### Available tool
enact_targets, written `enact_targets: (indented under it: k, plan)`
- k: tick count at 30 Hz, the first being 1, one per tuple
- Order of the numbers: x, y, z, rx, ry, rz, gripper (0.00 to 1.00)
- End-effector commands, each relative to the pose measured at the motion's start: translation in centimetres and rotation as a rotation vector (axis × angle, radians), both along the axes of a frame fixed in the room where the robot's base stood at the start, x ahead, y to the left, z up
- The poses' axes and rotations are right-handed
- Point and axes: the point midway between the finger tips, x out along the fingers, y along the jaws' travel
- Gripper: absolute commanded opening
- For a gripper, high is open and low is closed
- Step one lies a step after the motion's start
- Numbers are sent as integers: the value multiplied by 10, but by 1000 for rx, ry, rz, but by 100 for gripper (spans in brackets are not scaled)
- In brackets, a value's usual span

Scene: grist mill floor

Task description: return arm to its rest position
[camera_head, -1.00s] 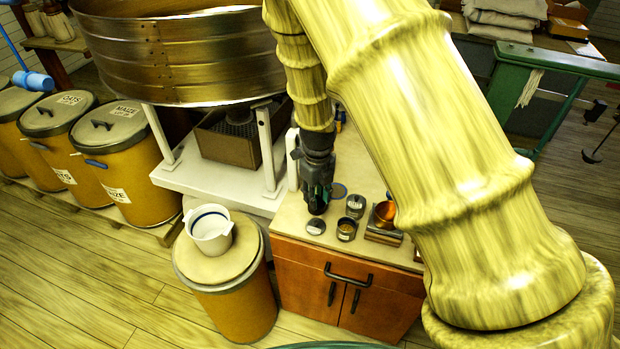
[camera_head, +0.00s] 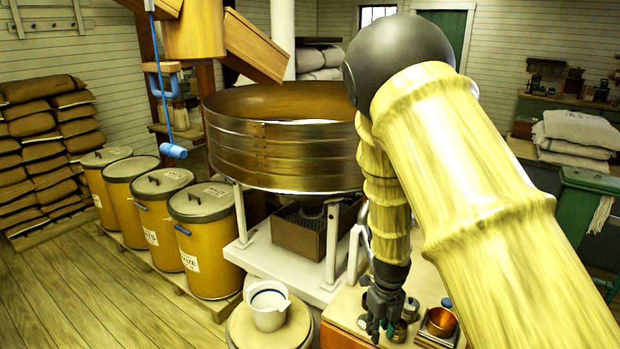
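My arm comes in from the right, bends at a dark round joint and hangs down to my gripper (camera_head: 378,330). The gripper partly hides the nearer tins and the counter top.
A large round metal-banded vat (camera_head: 285,140) stands close left of the arm, on a white stand (camera_head: 285,275). Several labelled bins (camera_head: 205,240) line the left. Open floor (camera_head: 90,300) lies at the front left.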

Motion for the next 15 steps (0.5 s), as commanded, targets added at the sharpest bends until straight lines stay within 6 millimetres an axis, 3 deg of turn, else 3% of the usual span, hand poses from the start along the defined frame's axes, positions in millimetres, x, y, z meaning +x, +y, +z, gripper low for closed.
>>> enact_targets:
  k: [15]
  plan:
    - [-48, -37, -46, -58, 36, 300, 30]
